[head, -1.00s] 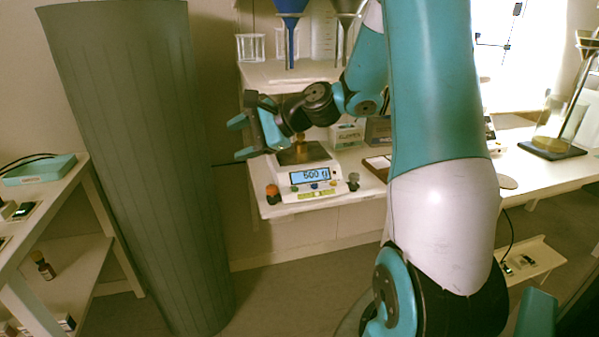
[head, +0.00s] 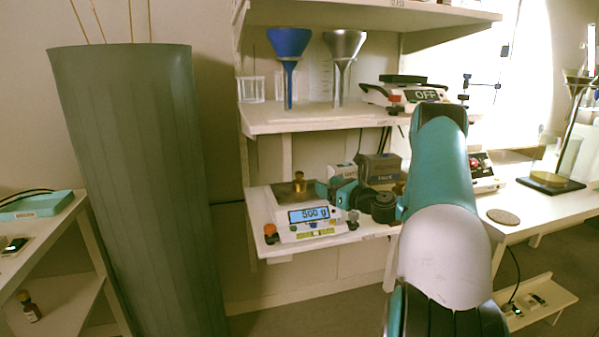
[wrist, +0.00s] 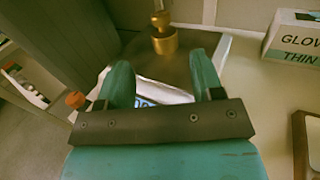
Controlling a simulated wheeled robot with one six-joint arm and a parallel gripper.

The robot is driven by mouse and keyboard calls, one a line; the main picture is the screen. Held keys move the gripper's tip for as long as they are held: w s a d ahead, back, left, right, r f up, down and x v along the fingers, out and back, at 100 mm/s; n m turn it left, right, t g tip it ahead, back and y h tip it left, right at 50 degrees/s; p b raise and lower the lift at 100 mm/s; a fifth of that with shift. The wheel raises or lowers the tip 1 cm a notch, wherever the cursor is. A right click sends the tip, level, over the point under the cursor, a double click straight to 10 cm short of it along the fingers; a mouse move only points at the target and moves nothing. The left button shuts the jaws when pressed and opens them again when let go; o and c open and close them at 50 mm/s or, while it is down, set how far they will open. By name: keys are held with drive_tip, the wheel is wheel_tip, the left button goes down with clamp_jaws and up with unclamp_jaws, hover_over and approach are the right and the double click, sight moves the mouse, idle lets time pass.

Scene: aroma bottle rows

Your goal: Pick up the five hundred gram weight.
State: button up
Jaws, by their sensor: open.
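The five hundred gram weight, a small brass cylinder with a knob (head: 299,181), stands upright on the dark plate of a white scale (head: 313,233). The scale's blue display reads 500 g. In the wrist view the weight (wrist: 164,42) stands just beyond my fingertips, about midway between them. My gripper (head: 322,188) is beside the weight, on its right in the head view. In the wrist view my gripper (wrist: 162,75) has its two teal fingers spread with nothing between them.
Boxes (head: 378,167) stand behind my wrist on the same shelf; a glove box (wrist: 296,42) shows in the wrist view. The upper shelf (head: 310,120) holds blue and grey funnels. A large grey-green column (head: 140,190) stands at left.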

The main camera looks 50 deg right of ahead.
sight(299, 176)
drive_tip(key=shift+w+r+p, duration=0.2)
drive_tip(key=shift+w+p, duration=0.4)
drive_tip(key=shift+p, duration=1.1)
drive_tip(key=shift+w+r+p, duration=0.15)
drive_tip(key=shift+w+p, duration=0.4)
drive_tip(key=shift+p, duration=1.1)
drive_tip(key=w+p, duration=0.2)
drive_tip(key=p, duration=0.3)
drive_tip(key=shift+w, duration=0.25)
drive_tip(key=shift+w+f, duration=0.2)
drive_tip(key=shift+w, duration=0.3)
drive_tip(key=shift+w+f, duration=0.2)
drive_tip(key=shift+w, duration=0.3)
drive_tip(key=w, duration=0.5)
drive_tip(key=shift+w+d+f, duration=0.15)
drive_tip(key=shift+w+d, duration=0.15)
drive_tip(key=shift+c, duration=0.2)
